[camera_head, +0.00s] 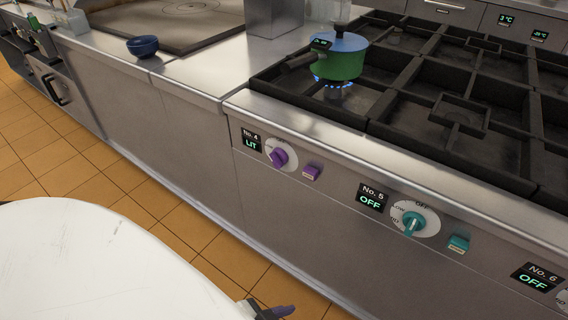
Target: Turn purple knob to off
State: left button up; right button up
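The purple knob (278,157) sits on a white round dial on the front panel of the range. The black display (251,139) to its left reads "No. 4" and "LIT". A small purple block (311,172) sits just right of the dial. A blue flame (332,82) burns under a green and blue pot (342,58) on the grate. Nothing touches the knob.
A teal knob (413,222) and teal block (459,243) sit farther right, with a display (371,197) reading "No. 5 OFF". Another display (537,277) reads "No. 6 OFF". A blue bowl (143,46) stands on the counter. Tiled floor (120,180) lies open before the range.

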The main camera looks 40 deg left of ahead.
aim_at(278, 157)
jog(key=z, duration=3.05)
jog(key=k, duration=2.4)
jog(key=u, duration=1.4)
